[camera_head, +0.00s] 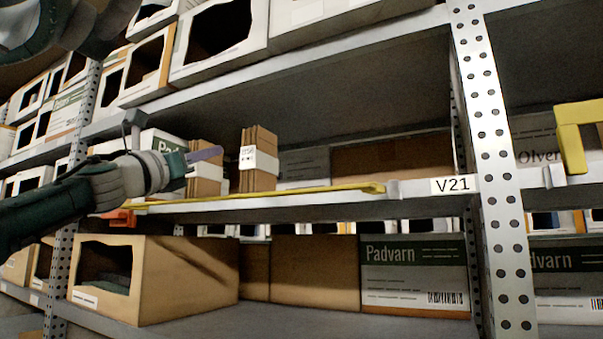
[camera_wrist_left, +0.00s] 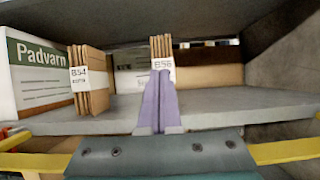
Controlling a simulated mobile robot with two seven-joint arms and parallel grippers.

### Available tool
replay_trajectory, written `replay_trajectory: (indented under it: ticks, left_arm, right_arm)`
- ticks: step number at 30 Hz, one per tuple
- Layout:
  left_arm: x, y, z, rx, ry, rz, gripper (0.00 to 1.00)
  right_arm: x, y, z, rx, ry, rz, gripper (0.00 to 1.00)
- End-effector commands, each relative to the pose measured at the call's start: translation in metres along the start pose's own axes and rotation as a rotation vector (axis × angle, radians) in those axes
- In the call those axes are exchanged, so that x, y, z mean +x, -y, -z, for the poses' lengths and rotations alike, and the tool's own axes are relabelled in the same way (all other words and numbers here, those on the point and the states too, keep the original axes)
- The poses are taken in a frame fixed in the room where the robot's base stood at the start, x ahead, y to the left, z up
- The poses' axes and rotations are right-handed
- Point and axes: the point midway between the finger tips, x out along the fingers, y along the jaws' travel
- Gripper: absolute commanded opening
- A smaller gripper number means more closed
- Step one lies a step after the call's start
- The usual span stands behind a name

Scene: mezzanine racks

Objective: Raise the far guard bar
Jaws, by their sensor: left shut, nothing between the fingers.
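A yellow guard bar (camera_head: 290,193) lies low along the front edge of the middle shelf, running left from near the V21 label. It also shows on both sides of my gripper in the left wrist view (camera_wrist_left: 285,151). An orange piece (camera_head: 118,218) sits near its left end. Another yellow bar part (camera_head: 570,140), bent at a corner, stands higher in the bay at right. My left gripper (camera_head: 207,153) is shut and empty, just above the lying bar's left part. Its purple fingers (camera_wrist_left: 158,100) point in over the shelf. My right gripper is not in view.
Flat cardboard bundles (camera_head: 259,158) and a Padvarn box (camera_wrist_left: 38,70) stand on the middle shelf. A perforated upright (camera_head: 490,160) stands right of the V21 label (camera_head: 453,184). An open carton (camera_head: 190,280) is on the shelf below. The upper shelf (camera_head: 300,80) hangs above my gripper.

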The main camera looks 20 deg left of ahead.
Motion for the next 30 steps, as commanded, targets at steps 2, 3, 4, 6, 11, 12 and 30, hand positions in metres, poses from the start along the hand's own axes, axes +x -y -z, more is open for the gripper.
replay_trajectory:
  ticks: [2, 3, 4, 6, 11, 12, 30]
  left_arm:
    - [-0.002, -0.001, 0.001, 0.003, -0.001, -0.001, 0.00]
    - [-0.005, -0.001, 0.001, 0.004, -0.001, -0.002, 0.00]
    - [-0.007, -0.002, 0.001, 0.006, -0.001, -0.002, 0.00]
    - [-0.014, -0.003, 0.002, 0.008, -0.001, -0.003, 0.00]
    - [-0.040, -0.002, 0.004, 0.011, -0.003, 0.000, 0.00]
    - [-0.047, -0.002, 0.005, 0.012, -0.004, 0.000, 0.00]
    - [-0.100, 0.000, 0.000, 0.000, -0.001, 0.000, 0.00]
  right_arm:
    - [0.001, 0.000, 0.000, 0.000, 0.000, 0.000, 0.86]
    - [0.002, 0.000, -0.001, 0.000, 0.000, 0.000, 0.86]
    - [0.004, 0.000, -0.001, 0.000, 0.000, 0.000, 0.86]
    - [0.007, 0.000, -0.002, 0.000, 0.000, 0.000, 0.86]
    - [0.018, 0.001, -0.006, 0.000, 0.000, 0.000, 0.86]
    - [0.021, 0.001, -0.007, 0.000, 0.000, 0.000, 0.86]
    - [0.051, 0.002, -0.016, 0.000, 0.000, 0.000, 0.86]
